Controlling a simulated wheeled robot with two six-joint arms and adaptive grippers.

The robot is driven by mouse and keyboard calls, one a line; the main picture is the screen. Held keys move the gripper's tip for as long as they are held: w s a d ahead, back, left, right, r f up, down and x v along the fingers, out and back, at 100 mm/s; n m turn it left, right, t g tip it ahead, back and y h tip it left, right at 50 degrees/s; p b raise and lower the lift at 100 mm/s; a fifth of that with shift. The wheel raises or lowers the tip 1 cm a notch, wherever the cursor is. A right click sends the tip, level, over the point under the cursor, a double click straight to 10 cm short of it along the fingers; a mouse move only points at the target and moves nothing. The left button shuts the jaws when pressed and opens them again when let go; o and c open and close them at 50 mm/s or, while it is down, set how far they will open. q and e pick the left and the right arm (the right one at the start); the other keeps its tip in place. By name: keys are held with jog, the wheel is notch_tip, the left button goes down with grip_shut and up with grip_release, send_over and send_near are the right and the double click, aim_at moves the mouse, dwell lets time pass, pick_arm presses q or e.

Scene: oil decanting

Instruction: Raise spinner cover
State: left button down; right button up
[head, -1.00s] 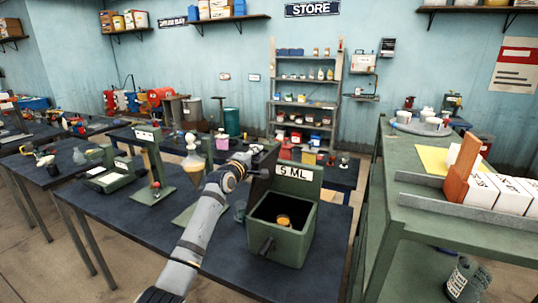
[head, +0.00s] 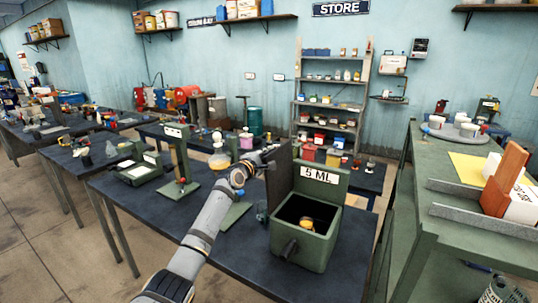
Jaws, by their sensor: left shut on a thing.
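A dark flat cover (head: 282,175) stands steeply up at the box's left edge. My left gripper (head: 263,157) is at the left side of this cover, shut on its upper part; the exact contact is small and partly hidden. My right gripper is not in view.
Left of the box stand a round flask (head: 219,160), a green stand (head: 178,160) and a low green device (head: 137,172) on the table (head: 150,205). Bare floor lies between.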

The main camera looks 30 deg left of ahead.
pick_arm(q)
jog(key=shift+r, duration=0.1)
jog(key=c, duration=1.3)
grip_release()
jog(key=shift+c, duration=0.2)
jog(key=s, duration=1.2)
jog(key=shift+a, duration=0.2)
jog(key=shift+f, duration=0.2)
